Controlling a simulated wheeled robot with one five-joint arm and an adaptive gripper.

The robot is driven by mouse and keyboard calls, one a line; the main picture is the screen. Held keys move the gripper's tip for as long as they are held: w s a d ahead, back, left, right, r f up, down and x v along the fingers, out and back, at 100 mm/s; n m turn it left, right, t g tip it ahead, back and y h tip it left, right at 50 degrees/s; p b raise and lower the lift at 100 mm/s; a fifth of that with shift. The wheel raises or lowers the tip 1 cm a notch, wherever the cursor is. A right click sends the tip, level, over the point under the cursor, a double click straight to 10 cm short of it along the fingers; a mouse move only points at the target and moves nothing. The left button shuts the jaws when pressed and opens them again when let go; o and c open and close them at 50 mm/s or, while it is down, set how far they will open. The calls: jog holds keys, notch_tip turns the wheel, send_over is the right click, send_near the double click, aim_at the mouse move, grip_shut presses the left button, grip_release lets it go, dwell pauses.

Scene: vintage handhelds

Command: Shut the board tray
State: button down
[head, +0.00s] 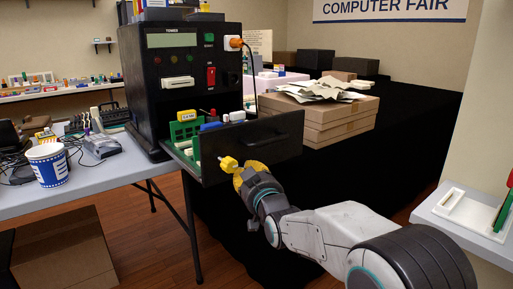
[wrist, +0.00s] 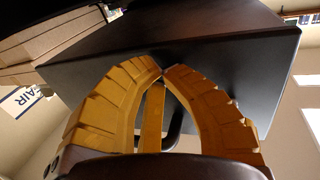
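The board tray is a drawer pulled out from the black tower (head: 185,65). Its black front panel (head: 275,140) faces me, and green boards (head: 184,130) and small coloured parts show inside it. My gripper (head: 229,163) has yellow fingers and is in front of the left part of the panel. In the wrist view the fingertips (wrist: 162,73) meet, with nothing seen between them. The dark panel (wrist: 225,55) fills the view just beyond the tips. I cannot tell whether they touch it.
A grey table (head: 110,180) bears the tower, a blue-and-white cup (head: 48,165) and several gadgets. Flat cardboard boxes (head: 325,125) with papers are behind the tray on a black-covered table. A pale shelf (head: 465,222) is at the right.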

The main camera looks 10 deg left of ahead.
jog(key=shift+w+a, duration=0.25)
jog(key=shift+w+a+b, duration=0.25)
jog(key=shift+b, duration=0.2)
jog(key=shift+w+a, duration=0.2)
dwell(0.6)
